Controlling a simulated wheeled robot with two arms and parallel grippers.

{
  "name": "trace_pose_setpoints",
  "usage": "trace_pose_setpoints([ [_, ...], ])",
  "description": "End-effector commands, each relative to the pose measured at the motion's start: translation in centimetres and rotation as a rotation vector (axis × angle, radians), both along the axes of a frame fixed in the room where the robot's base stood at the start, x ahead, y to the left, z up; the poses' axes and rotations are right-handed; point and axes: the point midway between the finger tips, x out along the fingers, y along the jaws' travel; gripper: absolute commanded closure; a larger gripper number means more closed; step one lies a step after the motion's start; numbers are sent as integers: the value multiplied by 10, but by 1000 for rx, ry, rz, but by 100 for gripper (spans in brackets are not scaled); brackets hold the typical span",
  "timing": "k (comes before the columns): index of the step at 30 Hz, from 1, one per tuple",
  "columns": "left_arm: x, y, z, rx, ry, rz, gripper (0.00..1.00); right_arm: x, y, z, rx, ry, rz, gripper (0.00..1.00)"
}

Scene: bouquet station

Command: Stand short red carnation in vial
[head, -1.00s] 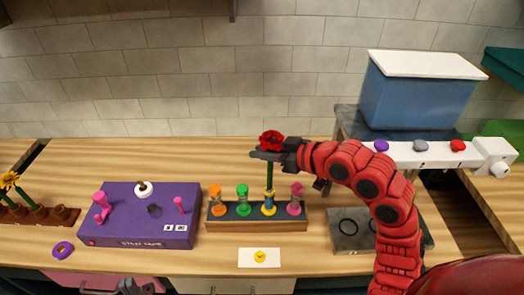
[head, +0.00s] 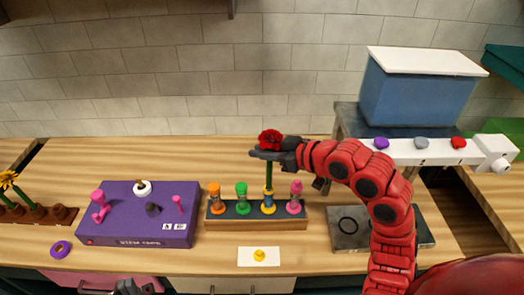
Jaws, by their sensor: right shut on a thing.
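The red carnation (head: 270,138) stands upright above the vial rack, with its green stem pointing down. My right gripper (head: 268,153) is shut on it just below the flower head. The stem runs down to the yellow vial (head: 268,207), third from the left in the rack; its lower end meets the vial's mouth, but I cannot tell how deep it sits. An orange vial (head: 217,206), a green vial (head: 242,204) and a pink vial (head: 294,206) stand beside it. My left gripper (head: 130,287) only just shows at the bottom edge; its fingers are unclear.
The wooden rack (head: 225,224) holds the vials. A brown flower holder (head: 15,213) is far left. A blue bin (head: 415,95) stands right.

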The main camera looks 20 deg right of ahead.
Motion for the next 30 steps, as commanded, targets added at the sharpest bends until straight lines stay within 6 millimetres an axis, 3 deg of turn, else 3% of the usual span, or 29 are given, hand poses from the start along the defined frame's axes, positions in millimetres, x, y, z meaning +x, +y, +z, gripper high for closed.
trace_pose_setpoints([
  [30,0,0,-15,0,0,0,100,0,0,-19,1,-1,0,100],
])
